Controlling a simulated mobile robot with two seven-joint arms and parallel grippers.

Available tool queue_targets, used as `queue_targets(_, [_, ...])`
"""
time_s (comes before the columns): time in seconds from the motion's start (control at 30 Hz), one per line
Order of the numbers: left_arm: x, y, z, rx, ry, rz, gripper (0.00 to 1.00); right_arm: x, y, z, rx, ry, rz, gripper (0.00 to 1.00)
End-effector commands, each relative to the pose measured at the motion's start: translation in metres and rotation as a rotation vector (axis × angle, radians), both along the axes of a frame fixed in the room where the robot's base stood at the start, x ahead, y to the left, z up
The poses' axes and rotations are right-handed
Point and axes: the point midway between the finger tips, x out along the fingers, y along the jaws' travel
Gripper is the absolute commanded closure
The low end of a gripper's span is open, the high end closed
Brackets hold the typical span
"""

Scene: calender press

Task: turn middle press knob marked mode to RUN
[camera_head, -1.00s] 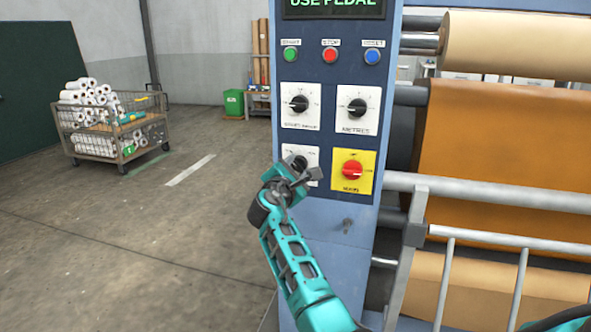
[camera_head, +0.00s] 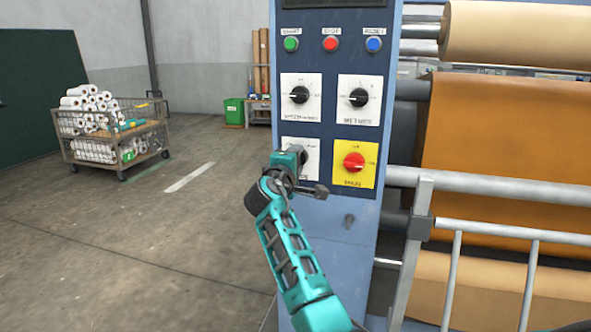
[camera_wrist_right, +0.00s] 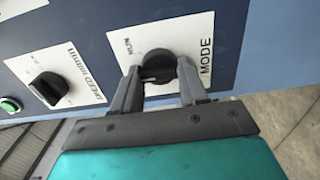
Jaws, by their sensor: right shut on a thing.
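The black mode knob (camera_wrist_right: 160,67) sits on a white plate (camera_wrist_right: 193,35) lettered MODE in the right wrist view. A small blurred mark, perhaps RUN, shows beside it. My right gripper (camera_wrist_right: 158,75) is shut on the knob, one grey finger on each side. Which mark the knob points at is unclear. In the head view my right gripper (camera_head: 298,161) covers much of this lower left plate (camera_head: 313,146). My left gripper is not in view.
Two black knobs (camera_head: 299,95) (camera_head: 359,97) stand above, and a red main switch (camera_head: 353,162) on yellow is to the right. Green, red and blue buttons (camera_head: 330,44) line the top. A metal guard rail (camera_head: 500,232) and rollers are at right.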

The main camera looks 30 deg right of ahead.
Motion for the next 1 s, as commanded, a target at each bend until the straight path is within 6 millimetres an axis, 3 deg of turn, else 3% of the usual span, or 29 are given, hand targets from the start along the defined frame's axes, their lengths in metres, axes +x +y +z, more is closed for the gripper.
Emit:
queue_targets(0.5, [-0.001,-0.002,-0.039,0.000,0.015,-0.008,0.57,0.000,-0.001,-0.001,0.314,-0.369,0.000,0.88])
queue_targets(1.0, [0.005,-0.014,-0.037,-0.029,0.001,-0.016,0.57,-0.001,-0.001,0.001,0.495,-0.581,0.000,0.88])
